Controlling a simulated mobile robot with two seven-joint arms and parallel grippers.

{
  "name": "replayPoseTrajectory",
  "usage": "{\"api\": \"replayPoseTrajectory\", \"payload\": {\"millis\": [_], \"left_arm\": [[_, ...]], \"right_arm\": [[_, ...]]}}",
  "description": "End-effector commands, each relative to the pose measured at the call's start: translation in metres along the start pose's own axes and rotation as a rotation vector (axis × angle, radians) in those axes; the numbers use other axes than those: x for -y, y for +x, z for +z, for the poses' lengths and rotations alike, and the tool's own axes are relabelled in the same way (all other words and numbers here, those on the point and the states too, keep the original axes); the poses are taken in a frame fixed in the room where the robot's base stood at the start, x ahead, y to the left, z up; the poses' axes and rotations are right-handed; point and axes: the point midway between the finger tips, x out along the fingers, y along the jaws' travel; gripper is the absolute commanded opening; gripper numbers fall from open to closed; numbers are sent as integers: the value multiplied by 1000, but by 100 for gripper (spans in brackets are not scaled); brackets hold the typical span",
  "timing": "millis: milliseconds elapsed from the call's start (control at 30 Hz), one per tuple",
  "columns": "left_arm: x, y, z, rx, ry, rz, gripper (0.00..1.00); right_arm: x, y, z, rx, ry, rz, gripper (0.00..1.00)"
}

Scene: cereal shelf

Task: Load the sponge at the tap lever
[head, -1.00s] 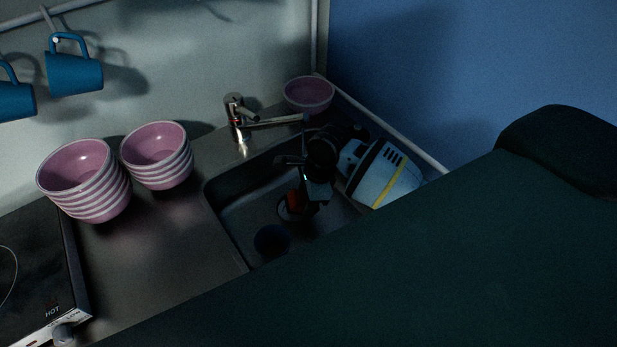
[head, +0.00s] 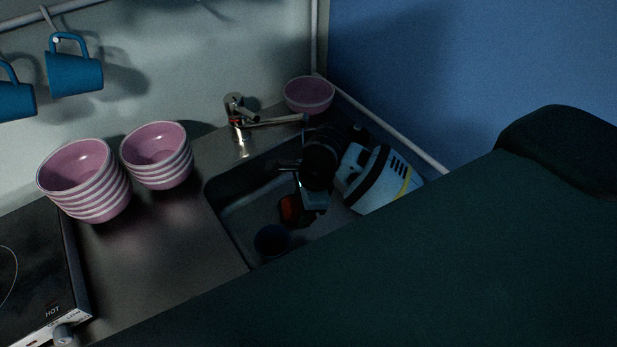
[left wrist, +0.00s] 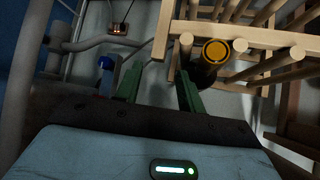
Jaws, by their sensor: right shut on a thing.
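The tap (head: 240,120) stands behind the sink, with its lever (head: 235,101) on top and its spout reaching right over the basin. My right gripper (head: 299,205) is low in the sink, to the right of and below the lever. It is shut on a small red-orange thing, likely the sponge (head: 289,208), partly hidden and dark. My left gripper (left wrist: 158,88) shows only in the left wrist view, its green fingers apart with nothing between them.
A dark blue cup or bowl (head: 272,240) lies in the sink (head: 235,215). Pink bowl stacks (head: 88,185) (head: 160,160) stand left of it, and a single pink bowl (head: 309,93) stands behind. In the left wrist view, a wooden rack (left wrist: 230,55) and a yellow-ringed dark object (left wrist: 216,55) are close.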

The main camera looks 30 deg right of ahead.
Motion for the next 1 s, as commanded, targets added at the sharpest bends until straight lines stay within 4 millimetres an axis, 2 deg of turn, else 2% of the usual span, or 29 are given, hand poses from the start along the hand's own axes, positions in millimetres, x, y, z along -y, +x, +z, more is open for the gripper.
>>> {"api": "replayPoseTrajectory", "payload": {"millis": [367,567,667,833,1000], "left_arm": [[0,0,0,0,0,0,39],[0,0,2,4,0,0,13],[0,0,3,5,0,-1,0],[0,0,3,5,0,-1,0],[1,0,3,5,0,-1,0]], "right_arm": [[0,0,0,0,0,0,28],[2,-4,3,0,-57,11,28],[3,-15,11,4,-201,45,28],[3,-42,23,11,-603,150,28],[0,-71,26,20,-1029,265,28]]}}
